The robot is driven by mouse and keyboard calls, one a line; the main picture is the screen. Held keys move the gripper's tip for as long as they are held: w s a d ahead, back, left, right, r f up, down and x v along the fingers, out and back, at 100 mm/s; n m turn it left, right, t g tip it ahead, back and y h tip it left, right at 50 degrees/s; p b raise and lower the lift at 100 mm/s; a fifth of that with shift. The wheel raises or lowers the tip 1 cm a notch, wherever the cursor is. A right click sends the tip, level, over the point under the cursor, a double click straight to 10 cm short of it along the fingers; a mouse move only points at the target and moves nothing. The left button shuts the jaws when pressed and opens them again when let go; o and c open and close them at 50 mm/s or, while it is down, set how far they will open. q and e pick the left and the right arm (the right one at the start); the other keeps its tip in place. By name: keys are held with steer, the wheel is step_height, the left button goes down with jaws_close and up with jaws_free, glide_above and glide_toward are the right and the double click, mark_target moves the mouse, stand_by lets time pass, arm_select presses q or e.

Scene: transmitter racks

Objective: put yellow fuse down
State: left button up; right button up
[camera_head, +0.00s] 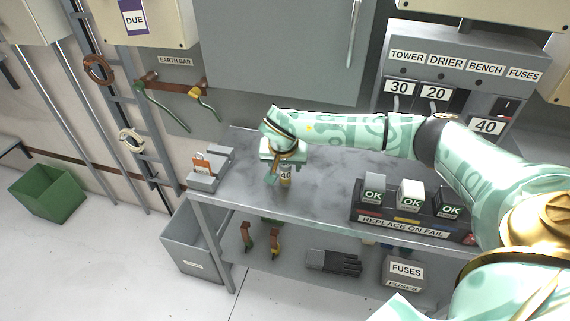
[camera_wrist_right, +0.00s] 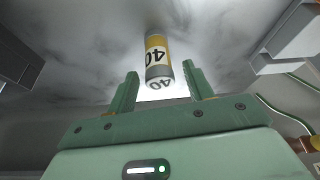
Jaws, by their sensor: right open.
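The yellow fuse (camera_head: 285,176), marked 40, appears to stand upright on the grey bench top (camera_head: 325,175). In the right wrist view the fuse (camera_wrist_right: 157,55) has a yellow band, a grey band and a pale end marked 40. My right gripper (camera_head: 280,172) is open just above the fuse. In the wrist view its fingertips (camera_wrist_right: 159,72) are on either side of the fuse's near end, with a gap on both sides. The gripper hides the fuse's upper part in the head view. My left gripper is not in view.
A REPLACE ON FAIL rack (camera_head: 410,228) with several OK blocks stands at the bench's right. A fuse panel (camera_head: 462,70) rises behind my arm. Bench room between is clear.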

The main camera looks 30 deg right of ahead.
steer(key=p+v, duration=0.4)
steer(key=v, duration=0.8)
